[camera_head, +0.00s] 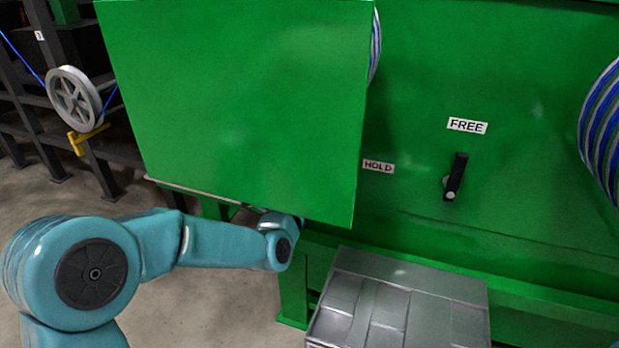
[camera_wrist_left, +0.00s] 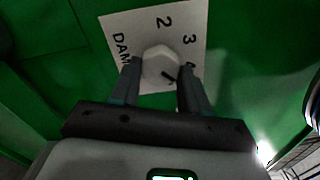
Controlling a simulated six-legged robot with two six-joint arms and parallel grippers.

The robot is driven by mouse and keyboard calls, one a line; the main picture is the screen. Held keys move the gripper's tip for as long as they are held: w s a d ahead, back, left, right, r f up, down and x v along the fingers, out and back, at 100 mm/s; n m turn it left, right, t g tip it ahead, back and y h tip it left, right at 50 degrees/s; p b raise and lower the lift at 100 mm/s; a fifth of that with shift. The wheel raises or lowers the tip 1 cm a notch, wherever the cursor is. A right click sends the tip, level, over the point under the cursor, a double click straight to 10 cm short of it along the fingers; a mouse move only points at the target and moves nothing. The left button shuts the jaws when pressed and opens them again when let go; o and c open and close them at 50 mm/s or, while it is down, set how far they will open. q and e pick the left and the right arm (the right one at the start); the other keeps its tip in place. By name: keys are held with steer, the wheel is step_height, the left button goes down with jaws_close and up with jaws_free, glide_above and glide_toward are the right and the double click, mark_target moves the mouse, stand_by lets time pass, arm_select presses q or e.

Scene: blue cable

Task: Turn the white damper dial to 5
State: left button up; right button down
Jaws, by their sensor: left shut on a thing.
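The white damper dial (camera_wrist_left: 160,64) shows in the left wrist view, on a white label plate (camera_wrist_left: 118,27) fixed to a green surface. The plate reads "DAM", 2 and 3; a further numeral is partly covered by the right-hand finger, and no 5 is visible. A dark mark on the dial's face points to the lower right. My left gripper (camera_wrist_left: 160,84) is shut on the dial, one finger on each side. In the head view my left arm reaches behind a large green panel, which hides the gripper and dial. My right gripper is not in view.
The green panel (camera_head: 240,100) stands out in front of the machine. A grey metal box (camera_head: 400,300) is below. A pulley wheel (camera_head: 75,98) with blue cable is at left.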

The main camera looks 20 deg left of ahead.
arm_select(q)
steer(key=o, duration=1.1)
steer(key=shift+c, duration=0.2)
steer(key=s+b, duration=0.4)
steer(key=s, duration=1.2)
steer(key=shift+s+a+f, duration=0.15)
steer(key=shift+a+f, duration=0.1)
steer(key=shift+a, duration=0.05)
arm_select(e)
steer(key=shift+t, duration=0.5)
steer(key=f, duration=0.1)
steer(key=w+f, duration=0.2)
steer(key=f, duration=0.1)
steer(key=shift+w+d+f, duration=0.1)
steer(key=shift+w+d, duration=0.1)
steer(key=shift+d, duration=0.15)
